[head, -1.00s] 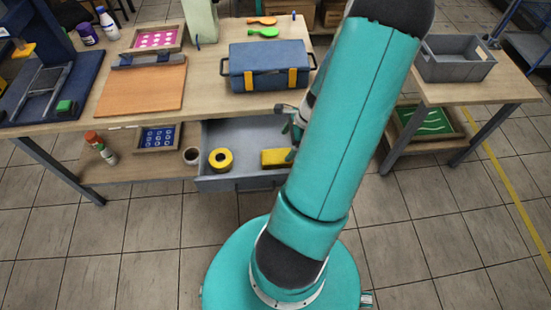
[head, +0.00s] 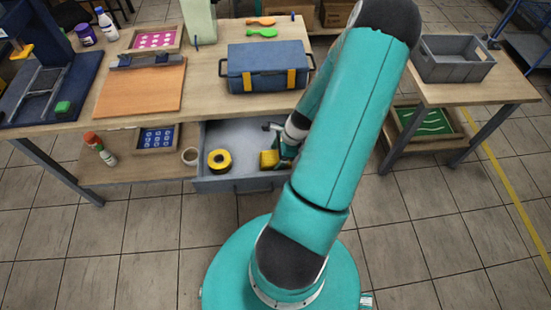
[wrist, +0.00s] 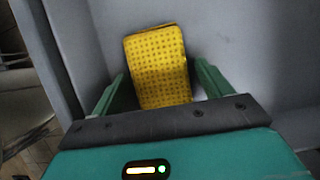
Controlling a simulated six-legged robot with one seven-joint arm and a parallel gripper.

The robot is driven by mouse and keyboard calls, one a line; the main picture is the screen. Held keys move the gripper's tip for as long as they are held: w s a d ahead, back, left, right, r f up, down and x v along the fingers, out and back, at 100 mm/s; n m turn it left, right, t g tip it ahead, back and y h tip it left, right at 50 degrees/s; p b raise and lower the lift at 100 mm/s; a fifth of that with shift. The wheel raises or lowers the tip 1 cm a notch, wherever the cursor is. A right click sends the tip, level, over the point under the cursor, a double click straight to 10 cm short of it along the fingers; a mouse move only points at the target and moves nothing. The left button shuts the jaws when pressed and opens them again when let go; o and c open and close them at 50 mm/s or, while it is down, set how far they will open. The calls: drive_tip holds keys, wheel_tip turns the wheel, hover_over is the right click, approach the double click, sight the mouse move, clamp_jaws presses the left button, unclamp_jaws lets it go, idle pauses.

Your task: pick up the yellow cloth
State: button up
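The yellow cloth (head: 268,159) lies in the open grey drawer (head: 240,184) under the table, toward the drawer's right part. In the wrist view the cloth (wrist: 158,66) is a folded, patterned yellow rectangle. My gripper (wrist: 165,85) is open, with one green finger to the left of the cloth and one to the right. The fingers stand apart from each other with the cloth showing between them. In the head view my gripper (head: 284,143) is at the drawer, and my arm hides part of it and the drawer's right end.
A yellow tape roll (head: 219,161) lies in the drawer left of the cloth. The drawer walls are close around my gripper. A blue toolbox (head: 268,66) stands on the table above. A grey bin (head: 452,60) stands on the right table.

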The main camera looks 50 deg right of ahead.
drive_tip(key=c, duration=0.7)
drive_tip(key=shift+r, duration=0.1)
